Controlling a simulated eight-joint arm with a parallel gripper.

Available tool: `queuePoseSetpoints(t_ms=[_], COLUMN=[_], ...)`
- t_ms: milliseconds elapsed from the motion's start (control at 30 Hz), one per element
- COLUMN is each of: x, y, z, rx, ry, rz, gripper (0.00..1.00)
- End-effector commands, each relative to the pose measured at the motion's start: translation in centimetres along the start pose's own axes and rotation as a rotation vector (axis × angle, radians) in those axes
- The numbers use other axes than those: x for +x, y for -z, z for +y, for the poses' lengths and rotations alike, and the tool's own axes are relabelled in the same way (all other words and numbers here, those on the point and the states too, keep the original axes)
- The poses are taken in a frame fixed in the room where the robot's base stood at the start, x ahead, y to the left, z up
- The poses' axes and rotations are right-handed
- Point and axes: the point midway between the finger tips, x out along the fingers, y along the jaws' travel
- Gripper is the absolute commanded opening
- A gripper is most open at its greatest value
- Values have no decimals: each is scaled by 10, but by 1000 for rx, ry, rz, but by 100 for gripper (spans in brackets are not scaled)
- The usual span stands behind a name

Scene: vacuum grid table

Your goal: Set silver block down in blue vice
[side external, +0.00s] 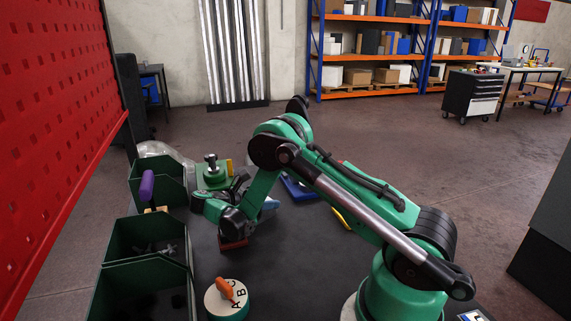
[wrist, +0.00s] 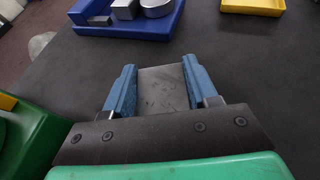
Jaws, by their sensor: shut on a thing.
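In the wrist view my gripper (wrist: 158,82) has a finger on each side with a blue, ridged part along it. Between them is a flat grey slab with dark specks, the silver block (wrist: 162,95), and my gripper is shut on it. In the side external view the end of my arm (side external: 233,228) is low over the dark table, and the block cannot be made out there.
A yellow tray (wrist: 252,7) is at top right. The table right of the block is clear.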

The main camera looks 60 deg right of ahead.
Motion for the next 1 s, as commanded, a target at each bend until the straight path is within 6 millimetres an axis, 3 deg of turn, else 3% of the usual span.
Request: queuePoseSetpoints(t_ms=[333,533,1000], x=[-2,-9,-58], y=[-4,-22,-141], z=[0,0,-1], rx=[0,0,0], ry=[0,0,0], rz=[-1,-1,-1], gripper=[0,0,0])
